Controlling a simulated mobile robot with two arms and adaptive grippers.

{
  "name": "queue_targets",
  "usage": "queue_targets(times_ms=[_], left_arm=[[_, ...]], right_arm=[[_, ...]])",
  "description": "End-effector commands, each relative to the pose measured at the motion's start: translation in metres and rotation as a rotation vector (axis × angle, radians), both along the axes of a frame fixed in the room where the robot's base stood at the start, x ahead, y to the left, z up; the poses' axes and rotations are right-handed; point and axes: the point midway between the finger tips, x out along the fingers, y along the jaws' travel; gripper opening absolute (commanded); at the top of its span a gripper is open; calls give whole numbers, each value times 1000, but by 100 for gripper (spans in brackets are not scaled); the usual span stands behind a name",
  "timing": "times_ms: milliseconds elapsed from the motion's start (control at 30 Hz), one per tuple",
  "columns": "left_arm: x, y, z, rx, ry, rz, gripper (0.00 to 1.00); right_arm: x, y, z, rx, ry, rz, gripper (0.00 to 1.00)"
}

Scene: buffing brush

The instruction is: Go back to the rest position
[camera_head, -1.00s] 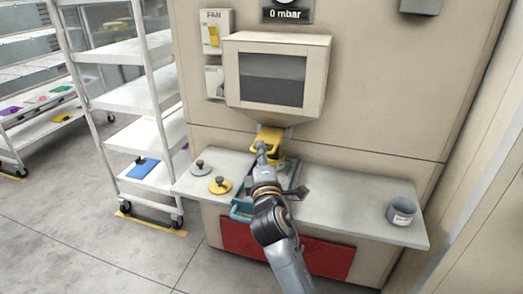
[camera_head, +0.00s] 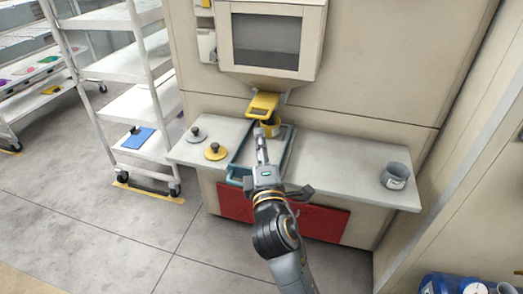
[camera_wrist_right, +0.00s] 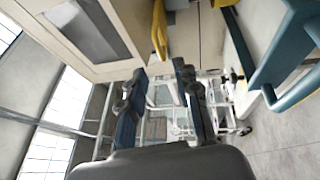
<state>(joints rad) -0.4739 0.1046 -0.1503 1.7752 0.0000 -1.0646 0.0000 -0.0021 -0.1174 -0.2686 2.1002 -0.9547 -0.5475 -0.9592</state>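My right gripper (camera_head: 260,135) is over the bench (camera_head: 335,170), in front of the yellow lever (camera_head: 263,105) below the wall box. In the right wrist view its two fingers (camera_wrist_right: 160,75) stand apart, with nothing between them. My left gripper is in neither view.
A white shelf rack (camera_head: 130,100) stands left. Floor in front is clear, with a blue drum (camera_head: 440,284) at bottom right.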

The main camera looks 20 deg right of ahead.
Motion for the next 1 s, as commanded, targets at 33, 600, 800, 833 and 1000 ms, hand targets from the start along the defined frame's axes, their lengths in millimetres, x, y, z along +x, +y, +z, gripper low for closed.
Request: queue_targets(times_ms=[33, 600, 800, 833, 1000], left_arm=[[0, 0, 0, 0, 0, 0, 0], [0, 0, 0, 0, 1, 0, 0], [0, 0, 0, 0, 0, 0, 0], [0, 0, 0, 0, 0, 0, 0], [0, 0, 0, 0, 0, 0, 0]], right_arm=[[-7, 2, -2, 1, 3, 1, 32], [-21, 4, -3, 0, -1, 0, 32], [-27, -6, -21, 80, 45, -11, 32], [-30, -11, -30, 124, 70, -17, 32], [-76, -46, -119, 553, 314, -112, 32]])
